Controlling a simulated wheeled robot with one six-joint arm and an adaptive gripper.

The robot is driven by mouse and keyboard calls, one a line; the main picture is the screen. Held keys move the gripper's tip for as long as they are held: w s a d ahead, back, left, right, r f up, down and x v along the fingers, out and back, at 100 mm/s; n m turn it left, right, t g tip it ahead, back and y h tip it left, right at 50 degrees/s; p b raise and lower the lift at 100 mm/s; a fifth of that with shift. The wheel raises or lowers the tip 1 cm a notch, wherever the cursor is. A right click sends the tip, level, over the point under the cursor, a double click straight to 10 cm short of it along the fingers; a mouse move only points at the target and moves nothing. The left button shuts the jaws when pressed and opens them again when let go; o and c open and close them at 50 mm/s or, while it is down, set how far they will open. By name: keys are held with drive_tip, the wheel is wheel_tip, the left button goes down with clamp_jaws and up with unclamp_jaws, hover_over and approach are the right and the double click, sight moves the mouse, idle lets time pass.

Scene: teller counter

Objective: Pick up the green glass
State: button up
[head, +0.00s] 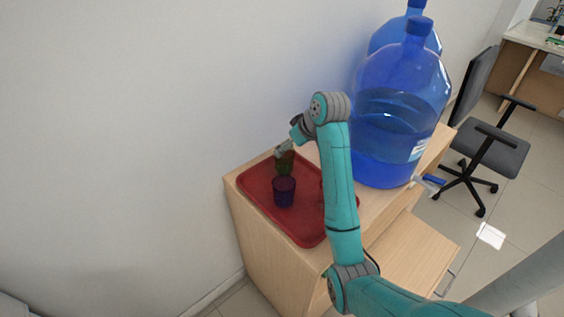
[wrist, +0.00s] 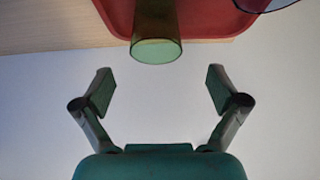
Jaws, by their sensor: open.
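The green glass (head: 284,168) stands near the far left part of the red tray (head: 258,197) in the head view. In the wrist view the green glass (wrist: 157,48) shows at the top centre, ahead of my gripper and between the lines of its fingers. My gripper (wrist: 160,90) is open and empty, its two fingers well apart. In the head view my gripper (head: 283,150) is close to the green glass and partly covers it. I cannot tell whether they touch there; in the wrist view they are apart.
A dark blue glass (head: 284,192) stands on the tray close to the green glass. A red item (head: 322,190) is partly hidden behind my arm. Large blue water bottles (head: 385,110) stand right of the tray on the wooden cabinet (head: 268,255). A white wall (head: 120,130) borders the left.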

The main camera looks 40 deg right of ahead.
sight(284, 161)
drive_tip(key=shift+d+x, duration=0.15)
drive_tip(key=shift+x, duration=1.65)
drive_tip(key=shift+d+x, duration=0.1)
drive_tip(key=shift+x, duration=1.7)
drive_tip(key=shift+s+f, duration=0.1)
drive_tip(key=shift+s, duration=0.05)
drive_tip(key=c, duration=1.3)
